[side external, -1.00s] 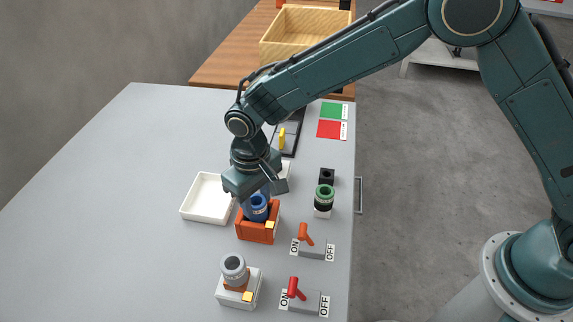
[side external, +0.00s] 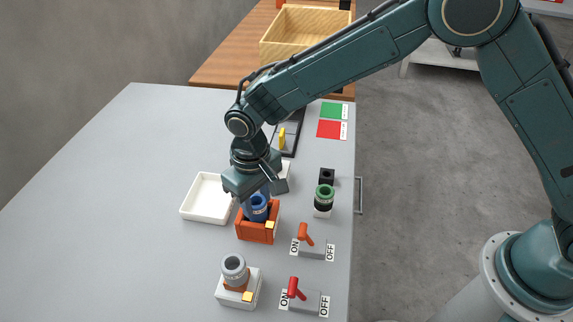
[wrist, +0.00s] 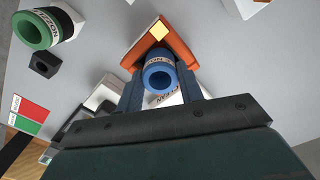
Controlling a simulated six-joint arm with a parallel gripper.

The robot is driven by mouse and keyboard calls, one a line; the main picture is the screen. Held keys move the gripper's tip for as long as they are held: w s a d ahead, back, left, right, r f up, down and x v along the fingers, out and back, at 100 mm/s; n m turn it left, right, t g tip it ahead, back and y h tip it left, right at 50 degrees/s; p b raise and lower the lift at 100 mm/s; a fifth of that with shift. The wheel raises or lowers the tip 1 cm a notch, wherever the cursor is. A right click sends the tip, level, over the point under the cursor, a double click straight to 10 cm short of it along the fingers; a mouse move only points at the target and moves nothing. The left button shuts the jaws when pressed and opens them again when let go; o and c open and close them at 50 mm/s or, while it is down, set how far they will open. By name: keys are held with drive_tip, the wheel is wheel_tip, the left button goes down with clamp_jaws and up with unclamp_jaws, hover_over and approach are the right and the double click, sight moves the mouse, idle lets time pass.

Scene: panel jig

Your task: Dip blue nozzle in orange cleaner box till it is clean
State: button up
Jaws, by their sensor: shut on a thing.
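The blue nozzle (side external: 257,208) is a short round tube with an open end. It sits in the orange cleaner box (side external: 257,232), with its upper part showing above the rim. My gripper (side external: 256,191) reaches down from behind and is shut on the nozzle. In the wrist view the blue nozzle (wrist: 159,73) lies between the two fingers of my gripper (wrist: 160,88), with the orange box (wrist: 150,43) around its far side. A pale band with dark lettering shows on the nozzle there. The nozzle's lower part is hidden, and I cannot tell whether it is clean.
A white tray (side external: 206,198) stands left of the box. A green nozzle (side external: 324,195) stands to the right. The left of the table is clear.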

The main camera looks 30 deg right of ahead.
sight(255, 201)
drive_tip(key=shift+r, duration=0.1)
drive_tip(key=shift+r, duration=3.65)
drive_tip(key=shift+w, duration=0.1)
